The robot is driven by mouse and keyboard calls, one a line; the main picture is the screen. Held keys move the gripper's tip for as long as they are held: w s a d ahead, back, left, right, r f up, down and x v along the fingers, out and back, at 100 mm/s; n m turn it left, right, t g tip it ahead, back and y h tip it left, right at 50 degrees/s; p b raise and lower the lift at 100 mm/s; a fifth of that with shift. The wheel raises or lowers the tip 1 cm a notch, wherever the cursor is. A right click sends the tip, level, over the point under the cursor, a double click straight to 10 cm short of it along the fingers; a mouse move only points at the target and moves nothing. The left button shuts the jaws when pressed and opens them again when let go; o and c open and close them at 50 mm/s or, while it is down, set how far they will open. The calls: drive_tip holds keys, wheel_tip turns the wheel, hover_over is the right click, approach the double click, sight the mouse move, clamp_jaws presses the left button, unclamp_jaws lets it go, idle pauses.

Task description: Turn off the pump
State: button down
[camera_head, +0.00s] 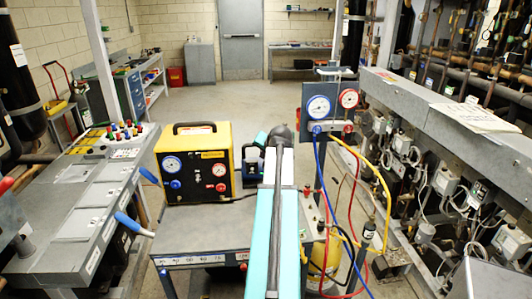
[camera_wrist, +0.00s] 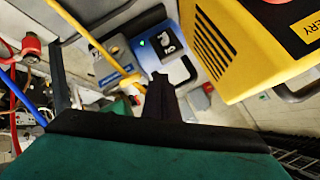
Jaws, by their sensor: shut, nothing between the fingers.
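The pump (camera_wrist: 190,25) is blue and grey in the wrist view, at upper middle. A black panel with a white-edged switch (camera_wrist: 170,42) is on it, and a small green light (camera_wrist: 141,43) glows beside it. My gripper (camera_wrist: 160,78) is shut and empty, its dark fingertips just below the switch panel in the picture. I cannot tell whether they touch it. In the head view the pump (camera_head: 250,172) stands right of the yellow recovery machine (camera_head: 206,143), partly hidden by my arm. My fingers are hidden there.
The yellow machine also fills the upper right of the wrist view (camera_wrist: 250,45). A gauge panel (camera_head: 333,100) with blue, red and yellow hoses stands right of my arm. A yellow hose (camera_wrist: 85,35) crosses the wrist view's left side. A grey cart (camera_head: 195,240) is below.

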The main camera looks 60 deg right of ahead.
drive_tip(key=f, duration=0.1)
drive_tip(key=w+f+p, duration=0.1)
drive_tip(key=w+f, duration=0.1)
drive_tip(key=f, duration=0.1)
drive_tip(key=shift+w+d+p, duration=0.15)
drive_tip(key=shift+w+p, duration=0.1)
drive_tip(key=shift+p, duration=0.1)
drive_tip(key=shift+w+a+f, duration=0.3)
drive_tip(key=shift+a+f, duration=0.25)
drive_tip(key=shift+f, duration=0.15)
drive_tip(key=shift+a, duration=0.25)
drive_tip(key=shift+d, duration=0.2)
drive_tip(key=shift+a+f+b, duration=0.1)
drive_tip(key=shift+f+b, duration=0.05)
drive_tip(key=shift+b, duration=0.15)
